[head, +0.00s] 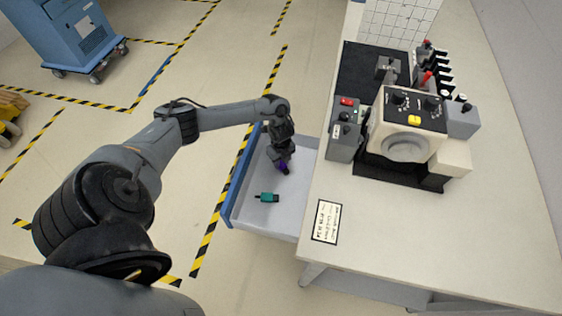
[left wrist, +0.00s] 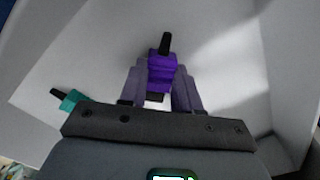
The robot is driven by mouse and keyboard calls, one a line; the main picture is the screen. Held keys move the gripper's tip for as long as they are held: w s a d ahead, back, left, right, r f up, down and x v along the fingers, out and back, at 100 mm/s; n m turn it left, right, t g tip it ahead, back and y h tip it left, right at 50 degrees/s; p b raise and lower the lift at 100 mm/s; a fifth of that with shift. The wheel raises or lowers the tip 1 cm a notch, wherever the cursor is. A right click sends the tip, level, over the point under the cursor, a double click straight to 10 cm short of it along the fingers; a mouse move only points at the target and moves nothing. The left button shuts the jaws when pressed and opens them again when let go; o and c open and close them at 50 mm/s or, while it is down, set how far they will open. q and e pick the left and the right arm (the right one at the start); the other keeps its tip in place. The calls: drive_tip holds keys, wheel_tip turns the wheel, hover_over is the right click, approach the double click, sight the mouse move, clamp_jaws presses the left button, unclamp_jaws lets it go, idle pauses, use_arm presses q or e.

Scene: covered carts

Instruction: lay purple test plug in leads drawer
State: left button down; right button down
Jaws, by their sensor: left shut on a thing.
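The purple test plug (left wrist: 162,70) is between the fingers of my left gripper (left wrist: 161,88), which is shut on it. In the head view the purple plug (head: 283,168) shows at the tip of my left gripper (head: 282,162), over the inside of the open leads drawer (head: 246,214). I cannot tell whether the plug touches the drawer floor. A teal plug (head: 267,197) lies on the drawer floor, and it also shows at the left in the left wrist view (left wrist: 71,101). My right gripper is in neither view.
The bench top (head: 420,240) is right of the drawer. On it stand a grey and cream machine (head: 408,125), a small grey box with a red switch (head: 345,135) and a label card (head: 326,221). A blue cart (head: 75,38) stands far left. The drawer floor around the teal plug is clear.

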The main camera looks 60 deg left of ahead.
sight(281, 163)
use_arm(q)
drive_tip(key=shift+w, duration=0.1)
drive_tip(key=shift+f, duration=0.1)
drive_tip(key=shift+f, duration=0.15)
drive_tip(key=c, duration=0.8)
unclamp_jaws()
drive_tip(key=shift+r, duration=0.45)
wheel_tip(281, 163, up, 12)
drive_tip(key=p, duration=0.3)
drive_tip(key=shift+f, duration=0.1)
